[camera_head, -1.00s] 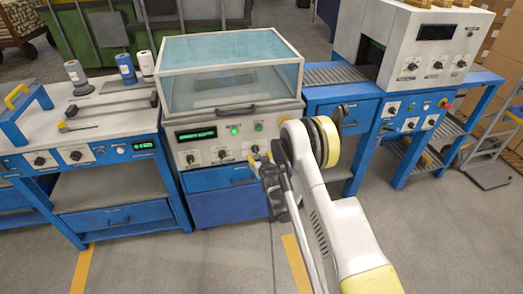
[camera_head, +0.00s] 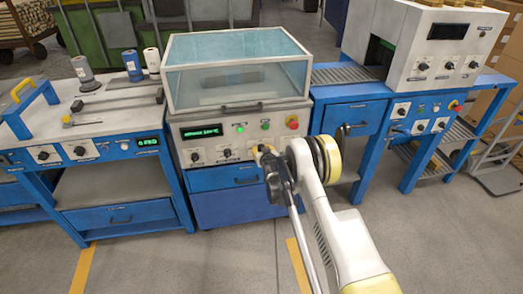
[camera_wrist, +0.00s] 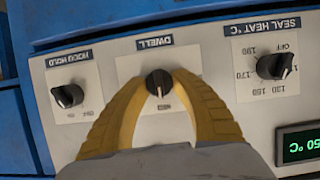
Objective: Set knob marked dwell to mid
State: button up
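The dwell knob (camera_wrist: 158,83) is a black round knob on a white plate in the middle of the wrist view, where the labels appear upside down. Its white mark points down in that picture, toward a small label that is hard to read. My gripper (camera_wrist: 159,77) has its two yellow fingers apart, one on each side of the knob, with nothing clearly held. I cannot tell how far the tips are from the panel. In the head view my gripper (camera_head: 260,150) is at the front of the glass-hooded machine (camera_head: 238,119), over the right part of its knob row.
In the wrist view, the hood hold knob (camera_wrist: 67,96) is left of dwell and the seal heat knob (camera_wrist: 271,67) right. A green display (camera_wrist: 300,145) sits lower right. In the head view, a red button (camera_head: 292,122) is on the machine's panel. Benches stand either side.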

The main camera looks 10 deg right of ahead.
grip_shut()
jog(key=shift+d+m+y, duration=0.1)
jog(key=shift+m+y, duration=0.6)
jog(key=shift+m, duration=0.3)
jog(key=o, duration=0.8)
grip_release()
jog(key=shift+o, duration=0.2)
jog(key=shift+s, duration=0.1)
jog(key=v, duration=1.1)
jog(key=shift+s+r, duration=0.2)
jog(key=shift+s, duration=0.15)
